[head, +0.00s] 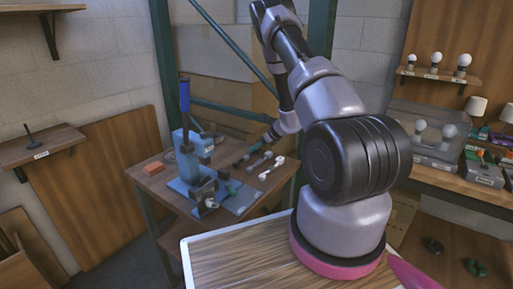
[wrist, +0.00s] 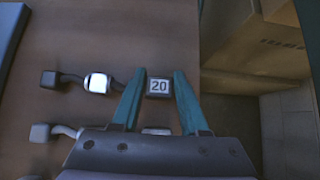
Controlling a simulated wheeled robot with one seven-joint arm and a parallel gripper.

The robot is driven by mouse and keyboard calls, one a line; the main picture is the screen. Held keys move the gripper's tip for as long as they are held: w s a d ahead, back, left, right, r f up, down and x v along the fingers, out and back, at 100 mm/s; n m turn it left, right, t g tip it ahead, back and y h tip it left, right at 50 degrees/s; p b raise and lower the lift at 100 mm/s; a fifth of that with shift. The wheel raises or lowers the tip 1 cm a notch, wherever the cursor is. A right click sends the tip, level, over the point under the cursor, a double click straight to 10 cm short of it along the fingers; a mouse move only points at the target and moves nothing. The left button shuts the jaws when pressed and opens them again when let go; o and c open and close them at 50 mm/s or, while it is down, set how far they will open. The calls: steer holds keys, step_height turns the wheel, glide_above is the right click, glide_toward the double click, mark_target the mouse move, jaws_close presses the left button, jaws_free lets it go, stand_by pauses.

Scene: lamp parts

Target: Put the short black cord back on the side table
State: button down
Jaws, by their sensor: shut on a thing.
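The side table (head: 268,188) stands in the middle of the head view; its bare brown top also shows in the wrist view (wrist: 60,30). In the wrist view the short black cord (wrist: 68,78) runs from a dark end block at left, through a white band, to a dark block labelled "20". My gripper (wrist: 160,74) has its teal fingers on either side of that labelled block and is shut on it. I cannot tell whether the cord touches the table. In the head view my gripper (head: 264,145) is small, low over the table's far right part.
A white cord (wrist: 62,130) lies beside the black one, partly hidden by my gripper. A green post (head: 319,60) rises behind. Shelves with bulbs (head: 437,60) are at right.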

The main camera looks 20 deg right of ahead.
steer(key=shift+c, duration=2.1)
jaws_free()
steer(key=shift+f, duration=0.1)
